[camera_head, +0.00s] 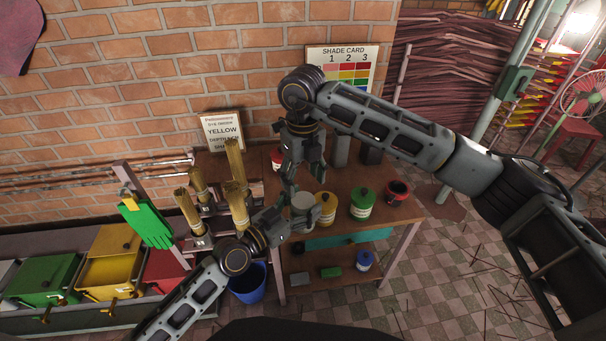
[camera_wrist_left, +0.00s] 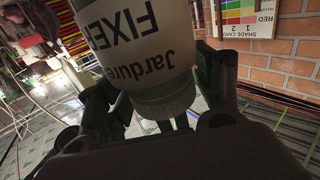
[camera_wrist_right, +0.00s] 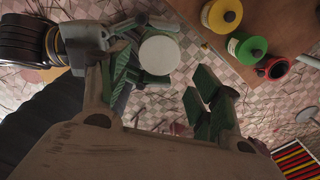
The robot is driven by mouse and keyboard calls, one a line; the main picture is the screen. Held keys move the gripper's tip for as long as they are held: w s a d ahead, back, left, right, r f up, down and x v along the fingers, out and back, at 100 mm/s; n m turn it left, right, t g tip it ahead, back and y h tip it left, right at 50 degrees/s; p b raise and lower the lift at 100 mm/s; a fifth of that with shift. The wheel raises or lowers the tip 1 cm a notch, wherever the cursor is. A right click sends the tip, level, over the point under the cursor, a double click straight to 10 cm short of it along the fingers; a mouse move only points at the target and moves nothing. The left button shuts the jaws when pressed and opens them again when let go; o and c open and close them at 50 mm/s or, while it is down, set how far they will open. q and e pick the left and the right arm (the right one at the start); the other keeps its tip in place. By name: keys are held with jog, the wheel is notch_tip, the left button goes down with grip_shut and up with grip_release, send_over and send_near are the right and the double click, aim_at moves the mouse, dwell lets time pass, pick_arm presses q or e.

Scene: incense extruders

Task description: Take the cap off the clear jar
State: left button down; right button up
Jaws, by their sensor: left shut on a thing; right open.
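The jar (camera_head: 302,202), pale with a white label reading FIXER, is held up in front of the table. It fills the upper middle of the left wrist view (camera_wrist_left: 135,45), upside down there. My left gripper (camera_head: 286,218) is shut on the jar from the side. The round white cap (camera_wrist_right: 159,55) shows from above in the right wrist view. My right gripper (camera_head: 302,180) is open above the jar, its fingers pointing down. In the right wrist view the cap lies beyond the gap between these fingers, nearer the left one. They appear apart from it.
Yellow (camera_head: 326,208), green (camera_head: 362,204) and red (camera_head: 397,193) pots stand on the wooden table (camera_head: 345,180), right of the jar. Bundles of sticks (camera_head: 236,162) stand at its left. A blue bucket (camera_head: 248,284) is on the floor.

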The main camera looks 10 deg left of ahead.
aim_at(303, 200)
jog(key=shift+f, duration=3.5)
jog(key=c, duration=0.9)
jog(key=shift+n, duration=3.3)
jog(key=o, duration=1.1)
jog(key=shift+o, duration=0.2)
jog(key=shift+r, duration=2.3)
